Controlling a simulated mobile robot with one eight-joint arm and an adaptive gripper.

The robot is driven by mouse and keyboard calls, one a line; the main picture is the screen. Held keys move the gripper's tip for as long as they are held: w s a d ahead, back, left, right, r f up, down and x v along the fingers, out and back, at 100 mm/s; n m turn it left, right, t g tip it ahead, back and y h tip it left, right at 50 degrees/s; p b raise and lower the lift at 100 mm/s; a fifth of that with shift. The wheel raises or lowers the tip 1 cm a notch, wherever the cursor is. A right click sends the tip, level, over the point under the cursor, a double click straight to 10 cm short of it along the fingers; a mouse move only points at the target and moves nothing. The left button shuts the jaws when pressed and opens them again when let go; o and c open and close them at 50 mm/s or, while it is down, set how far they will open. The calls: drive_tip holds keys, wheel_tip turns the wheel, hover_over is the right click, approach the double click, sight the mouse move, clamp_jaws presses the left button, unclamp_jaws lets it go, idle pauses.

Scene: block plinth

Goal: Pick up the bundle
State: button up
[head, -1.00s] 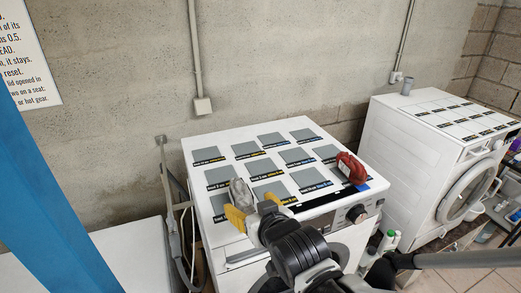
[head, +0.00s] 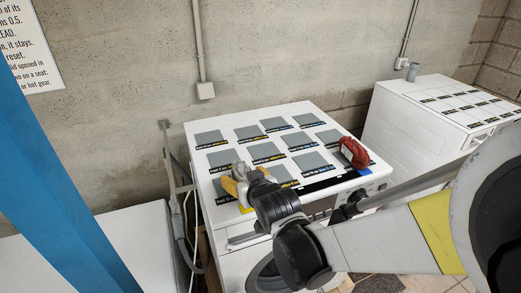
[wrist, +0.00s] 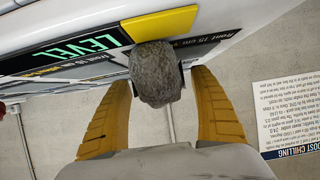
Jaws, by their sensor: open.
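A grey, rough, rounded lump (head: 239,169) rests on the white top of the washing machine (head: 284,118), near its front left. It also shows in the wrist view (wrist: 160,75). A dark red bundle-like thing (head: 353,152) sits at the top's right front corner. I cannot tell for sure which of the two is the bundle. My gripper (head: 234,187) has yellow fingers and is at the grey lump. In the wrist view my gripper (wrist: 164,82) is open, one finger on each side of the lump, with gaps visible. The lump's underside is hidden.
Grey square pads (head: 265,152) with printed labels cover the machine top in rows. A second white machine (head: 400,115) stands to the right. A blue post (head: 45,165) rises at the left. A grey wall (head: 290,50) closes the back.

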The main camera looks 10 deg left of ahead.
drive_tip(key=c, duration=1.3)
drive_tip(key=shift+c, duration=0.2)
